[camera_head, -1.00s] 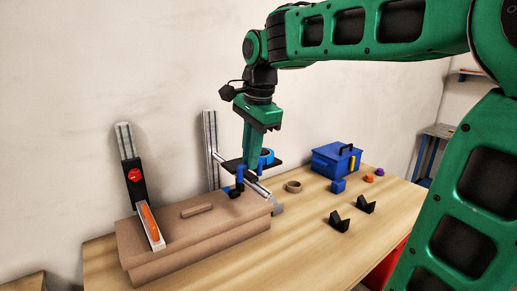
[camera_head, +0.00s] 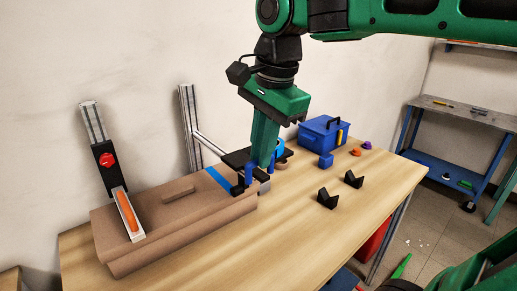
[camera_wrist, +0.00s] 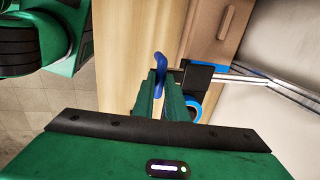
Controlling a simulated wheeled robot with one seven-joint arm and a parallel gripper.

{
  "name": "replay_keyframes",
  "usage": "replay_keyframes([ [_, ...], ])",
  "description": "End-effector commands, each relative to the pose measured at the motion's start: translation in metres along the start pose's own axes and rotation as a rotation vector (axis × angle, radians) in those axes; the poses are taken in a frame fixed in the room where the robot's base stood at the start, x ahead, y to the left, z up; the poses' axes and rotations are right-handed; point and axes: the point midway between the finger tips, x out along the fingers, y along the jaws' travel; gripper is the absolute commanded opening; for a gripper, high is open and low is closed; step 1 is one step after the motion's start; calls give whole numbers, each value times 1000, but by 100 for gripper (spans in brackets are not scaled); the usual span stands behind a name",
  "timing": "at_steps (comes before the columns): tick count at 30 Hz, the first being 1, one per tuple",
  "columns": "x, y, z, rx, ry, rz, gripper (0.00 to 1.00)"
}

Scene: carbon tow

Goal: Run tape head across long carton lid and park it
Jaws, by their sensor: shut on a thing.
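My gripper (camera_head: 262,166) is shut on the blue handle of the tape head (camera_head: 238,158). The tape head has a black plate and a blue tape roll, partly hidden by the fingers. A blue tape strip (camera_head: 217,179) lies across the carton's lid (camera_head: 160,212). The wrist view shows the fingers around the blue handle (camera_wrist: 160,63), the blue roll (camera_wrist: 194,110) beside them and the carton (camera_wrist: 205,30) above. Whether the head touches the lid is unclear.
An orange-handled clamp (camera_head: 128,212) stands on the carton's left part. A pale rail (camera_head: 210,145) runs behind the tape head. Two black V-shaped cradles (camera_head: 327,199) (camera_head: 354,179) stand on the bench (camera_head: 300,220).

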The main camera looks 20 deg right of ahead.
Motion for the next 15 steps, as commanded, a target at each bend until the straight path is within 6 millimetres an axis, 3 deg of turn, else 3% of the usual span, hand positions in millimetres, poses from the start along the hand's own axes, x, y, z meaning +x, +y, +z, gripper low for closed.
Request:
replay_keyframes([
  [4, -1, 2, -1, 2, 1, 4, 0],
  [5, -1, 2, -1, 2, 1, 4, 19],
  [6, -1, 2, 0, 2, 1, 4, 29],
  [15, -1, 1, 1, -1, 0, 4, 31],
])
